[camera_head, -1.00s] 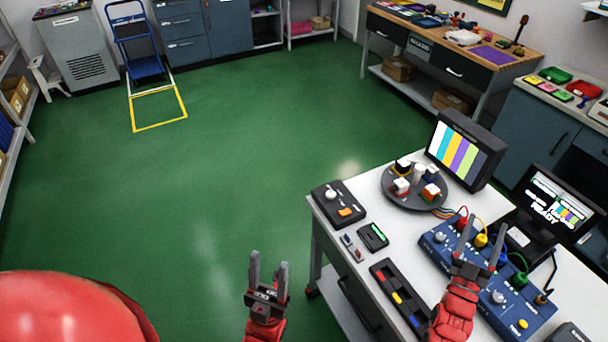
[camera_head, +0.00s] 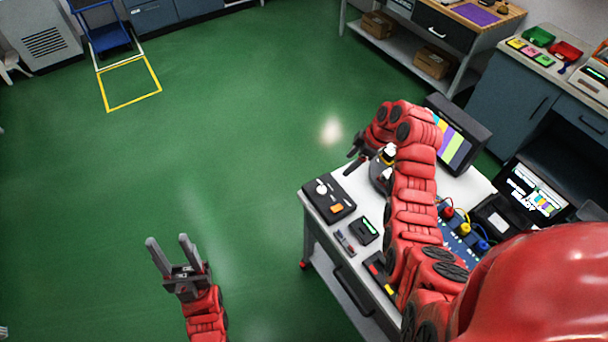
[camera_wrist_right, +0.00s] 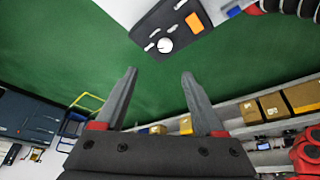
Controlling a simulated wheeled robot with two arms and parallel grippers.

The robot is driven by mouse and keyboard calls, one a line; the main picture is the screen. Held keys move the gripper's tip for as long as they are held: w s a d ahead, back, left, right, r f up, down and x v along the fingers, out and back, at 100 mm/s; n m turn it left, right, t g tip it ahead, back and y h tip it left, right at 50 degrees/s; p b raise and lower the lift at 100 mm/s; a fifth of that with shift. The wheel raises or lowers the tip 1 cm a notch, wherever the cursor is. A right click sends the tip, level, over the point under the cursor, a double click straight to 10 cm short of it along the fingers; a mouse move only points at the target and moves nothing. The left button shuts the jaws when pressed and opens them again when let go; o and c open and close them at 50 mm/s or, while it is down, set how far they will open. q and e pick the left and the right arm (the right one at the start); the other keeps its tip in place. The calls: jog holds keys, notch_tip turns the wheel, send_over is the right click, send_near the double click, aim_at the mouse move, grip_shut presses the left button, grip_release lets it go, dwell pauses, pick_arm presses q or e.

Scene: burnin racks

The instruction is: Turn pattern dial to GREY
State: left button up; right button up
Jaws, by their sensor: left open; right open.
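A black control box (camera_head: 340,205) with a white round dial (camera_head: 321,187) and an orange switch (camera_head: 336,209) sits at the table's left corner. No dial label is readable. The right wrist view shows the box (camera_wrist_right: 178,12), dial (camera_wrist_right: 165,45) and orange switch (camera_wrist_right: 194,23) beyond the fingertips. My right gripper (camera_head: 355,167) is open and empty, above and behind the box, apart from the dial; it also shows in the wrist view (camera_wrist_right: 159,76). My left gripper (camera_head: 168,241) is open and empty over the floor. A monitor (camera_head: 452,142) shows coloured stripes, partly hidden by my right arm.
A small dark device (camera_head: 364,231) with a green display lies beside the box. My right arm covers much of the white table (camera_head: 466,186), the turntable and part of the blue panel (camera_head: 461,240). A second screen (camera_head: 538,188) stands at the right. Green floor left of the table is clear.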

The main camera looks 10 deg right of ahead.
jog(key=b, duration=1)
send_near(323, 189)
jog(key=shift+g, duration=0.3)
jog(key=p+x, duration=0.3)
jog(key=x, duration=0.3)
jog(key=shift+w+a, duration=0.15)
jog(key=shift+p+x, duration=0.3)
jog(key=shift+x, duration=0.7)
grip_shut()
